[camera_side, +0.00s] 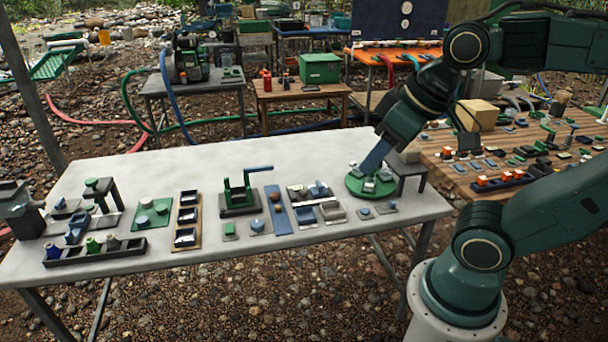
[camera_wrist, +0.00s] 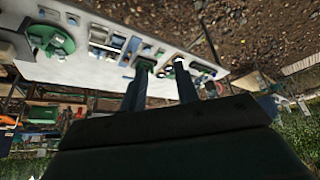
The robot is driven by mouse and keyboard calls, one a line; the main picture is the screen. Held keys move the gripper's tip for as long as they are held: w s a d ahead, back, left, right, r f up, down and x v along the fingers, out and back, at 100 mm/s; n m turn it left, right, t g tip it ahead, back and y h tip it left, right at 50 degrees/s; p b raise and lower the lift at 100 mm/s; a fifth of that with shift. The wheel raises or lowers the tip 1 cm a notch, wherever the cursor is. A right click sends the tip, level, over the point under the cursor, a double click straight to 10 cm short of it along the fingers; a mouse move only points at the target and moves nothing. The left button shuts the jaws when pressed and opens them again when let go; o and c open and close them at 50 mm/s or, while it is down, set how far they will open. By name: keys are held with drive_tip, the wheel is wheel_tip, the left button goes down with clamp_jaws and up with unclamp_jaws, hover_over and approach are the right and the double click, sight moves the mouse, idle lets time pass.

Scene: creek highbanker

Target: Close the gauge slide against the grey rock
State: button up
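My gripper (camera_side: 371,166) is at the right end of the pale table, with a blue finger in front of the round green plate (camera_side: 354,184) in the side view. In the wrist view my gripper (camera_wrist: 162,68) has its two fingers apart with nothing seen held between them. A small grey tray (camera_side: 301,203) with a blue piece (camera_side: 317,189) and grey blocks lies left of the plate. A long blue strip (camera_side: 279,222) with a brown knob lies beside it. I cannot tell for sure which piece is the gauge slide or the grey rock.
A green upright clamp (camera_side: 238,199) with a blue handle stands mid-table. A black rack (camera_side: 95,253) and a brown three-cell tray (camera_side: 187,221) are left. A small dark stand (camera_side: 404,170) is close right of the plate. The table's back is clear.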

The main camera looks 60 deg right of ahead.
drive_tip(key=w+d+r+m+g, duration=0.1)
drive_tip(key=w+d, duration=0.2)
drive_tip(key=w, duration=0.3)
drive_tip(key=w+d+r+m+g, duration=0.1)
drive_tip(key=w+d, duration=0.2)
drive_tip(key=w, duration=0.3)
drive_tip(key=m+g, duration=0.4)
drive_tip(key=m, duration=0.3)
hover_over(319, 183)
wheel_tip(319, 183, down, 29)
drive_tip(key=shift+r, duration=0.15)
drive_tip(key=shift+f, duration=4.45)
